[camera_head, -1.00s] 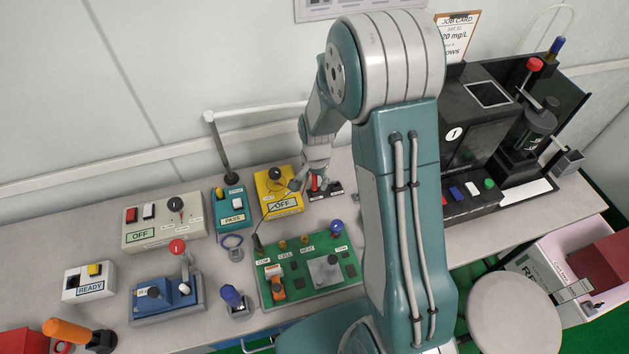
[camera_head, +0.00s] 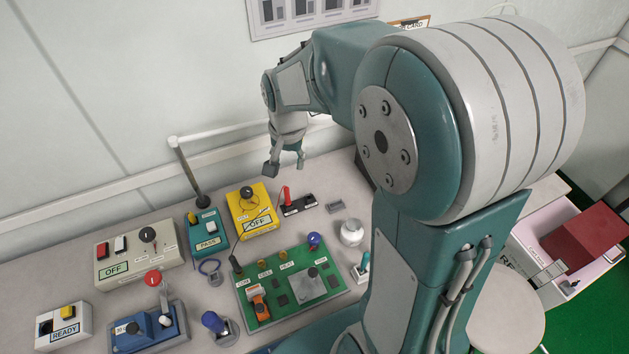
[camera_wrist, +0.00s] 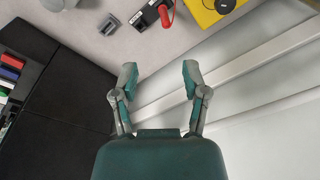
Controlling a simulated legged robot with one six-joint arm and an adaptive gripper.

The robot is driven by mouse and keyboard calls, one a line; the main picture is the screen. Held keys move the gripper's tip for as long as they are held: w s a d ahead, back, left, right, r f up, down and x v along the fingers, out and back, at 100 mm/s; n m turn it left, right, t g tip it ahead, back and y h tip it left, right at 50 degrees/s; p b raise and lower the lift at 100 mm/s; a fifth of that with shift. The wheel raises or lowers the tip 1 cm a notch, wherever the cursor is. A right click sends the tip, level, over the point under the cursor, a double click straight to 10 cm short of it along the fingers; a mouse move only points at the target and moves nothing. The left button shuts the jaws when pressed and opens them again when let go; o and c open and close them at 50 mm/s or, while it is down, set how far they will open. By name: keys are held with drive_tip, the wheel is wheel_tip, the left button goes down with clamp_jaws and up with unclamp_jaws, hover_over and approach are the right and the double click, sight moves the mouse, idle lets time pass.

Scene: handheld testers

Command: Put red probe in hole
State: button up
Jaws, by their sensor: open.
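The red probe (camera_head: 287,193) stands upright in a small black holder (camera_head: 298,206), right of the yellow meter (camera_head: 263,222) marked OFF. My gripper (camera_head: 286,168) is in the air above and behind the holder, open and empty, apart from the probe. In the wrist view its two fingers (camera_wrist: 159,78) are spread with nothing between them. The green board (camera_head: 280,312) has small brass sockets, one at CELL (camera_head: 264,272); a black plug (camera_head: 236,264) stands at COM. Socket openings are too small to make out.
A beige OFF box (camera_head: 130,268), a teal PASS box (camera_head: 207,238) and a lamp-like post with a white bar (camera_head: 188,175) stand left. The wall is close behind my gripper.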

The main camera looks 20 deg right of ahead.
drive_tip(key=s+r+n+t, duration=0.2)
drive_tip(key=s+r, duration=0.3)
drive_tip(key=s, duration=0.4)
drive_tip(key=s+r+n+t, duration=0.2)
drive_tip(key=s+r+n, duration=0.3)
drive_tip(key=s, duration=0.3)
drive_tip(key=shift+v, duration=0.85)
